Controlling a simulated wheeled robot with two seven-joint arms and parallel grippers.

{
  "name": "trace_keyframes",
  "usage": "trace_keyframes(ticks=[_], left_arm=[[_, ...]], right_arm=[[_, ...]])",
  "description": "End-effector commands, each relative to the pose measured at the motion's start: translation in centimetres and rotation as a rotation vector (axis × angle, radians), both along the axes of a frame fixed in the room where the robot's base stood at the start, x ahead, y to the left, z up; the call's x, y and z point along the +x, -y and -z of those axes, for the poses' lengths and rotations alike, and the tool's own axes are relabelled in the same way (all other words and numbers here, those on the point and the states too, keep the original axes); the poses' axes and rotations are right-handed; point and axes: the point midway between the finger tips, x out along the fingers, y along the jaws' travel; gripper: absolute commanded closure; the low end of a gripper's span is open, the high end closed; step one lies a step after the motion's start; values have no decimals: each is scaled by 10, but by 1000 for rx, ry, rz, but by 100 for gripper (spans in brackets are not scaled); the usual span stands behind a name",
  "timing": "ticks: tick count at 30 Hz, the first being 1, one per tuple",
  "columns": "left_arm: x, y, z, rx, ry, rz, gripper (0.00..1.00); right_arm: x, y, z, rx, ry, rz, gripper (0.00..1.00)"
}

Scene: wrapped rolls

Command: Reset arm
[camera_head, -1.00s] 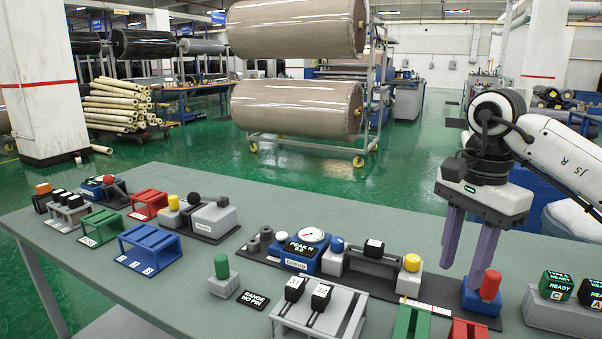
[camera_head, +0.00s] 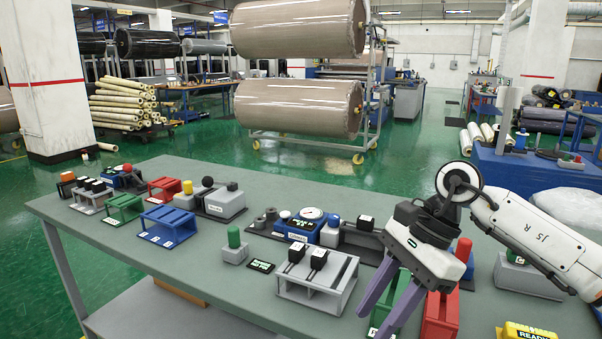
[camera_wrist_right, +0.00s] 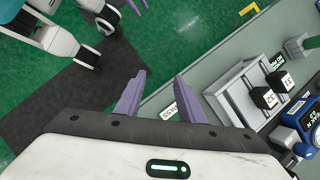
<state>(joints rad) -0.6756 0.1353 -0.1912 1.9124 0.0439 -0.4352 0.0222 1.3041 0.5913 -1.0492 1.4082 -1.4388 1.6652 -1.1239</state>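My right gripper (camera_head: 374,322) hangs at the end of the white arm from the right in the head view, tilted down and left over the near part of the table (camera_head: 120,240). Its purple fingers are apart with nothing between them, as the right wrist view (camera_wrist_right: 160,88) also shows. A grey rack with black blocks (camera_head: 318,290) stands just left of it; a red rack (camera_head: 440,318) is to its right. My left gripper is outside the head view; purple fingers, apart, show at the top edge of the right wrist view (camera_wrist_right: 124,6).
A gauge unit (camera_head: 305,228), a green-knobbed block (camera_head: 234,246) and several coloured racks stand along the table. A yellow READY block (camera_head: 527,331) sits at the near right. Wrapped rolls (camera_head: 298,106) hang on a stand beyond the table.

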Motion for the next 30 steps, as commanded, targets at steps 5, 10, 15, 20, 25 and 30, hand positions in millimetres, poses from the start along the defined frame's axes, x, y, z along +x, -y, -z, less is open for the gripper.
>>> trace_keyframes(ticks=[5,10,15,20,25,30], left_arm=[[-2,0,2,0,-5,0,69],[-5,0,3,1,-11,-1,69],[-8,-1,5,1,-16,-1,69],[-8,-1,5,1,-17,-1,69],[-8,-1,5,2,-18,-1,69],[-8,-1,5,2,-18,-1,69]], right_arm=[[-39,-92,23,350,-216,105,65],[-67,-165,4,768,-585,356,65],[-55,-179,-15,1117,-1038,703,65],[-23,-145,10,1372,-1512,1101,65],[-10,-80,97,1557,-2029,1590,65],[-41,-26,195,-1258,1861,-1551,65]])
